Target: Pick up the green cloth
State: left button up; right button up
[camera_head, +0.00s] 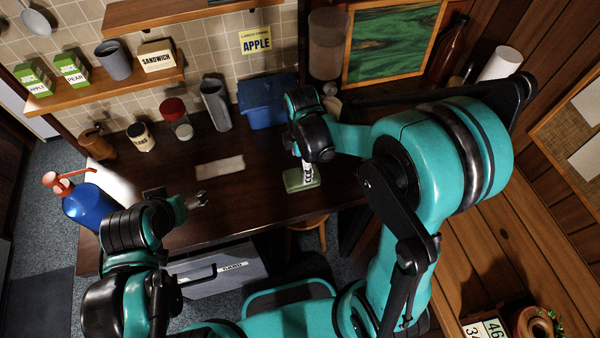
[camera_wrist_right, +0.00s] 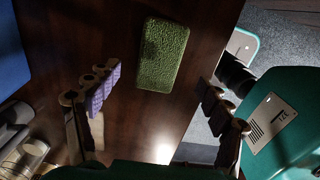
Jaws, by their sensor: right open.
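The green cloth (camera_head: 302,180) lies flat on the dark wooden table, a small textured rectangle. In the right wrist view the cloth (camera_wrist_right: 163,54) lies ahead of the fingertips and between their lines, with no finger touching it. My right gripper (camera_head: 306,178) is above the cloth in the head view and hides part of it. In the right wrist view my right gripper (camera_wrist_right: 155,90) is open and empty, its two padded fingers wide apart. My left gripper (camera_head: 198,202) is over the left front part of the table, away from the cloth; its fingers look slightly apart with nothing between them.
A blue container (camera_head: 262,105), a grey vase (camera_head: 215,105), a red-lidded jar (camera_head: 177,120) and smaller jars stand along the back of the table. A pale rectangle (camera_head: 220,167) lies mid-table. A blue bottle (camera_head: 92,208) stands at the left. A stool (camera_head: 309,222) is below the front edge.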

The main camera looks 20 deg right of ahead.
notch_tip(320, 180, down, 6)
jog(key=shift+f+b, duration=0.25)
jog(key=shift+b, duration=0.5)
jog(key=c, duration=1.2)
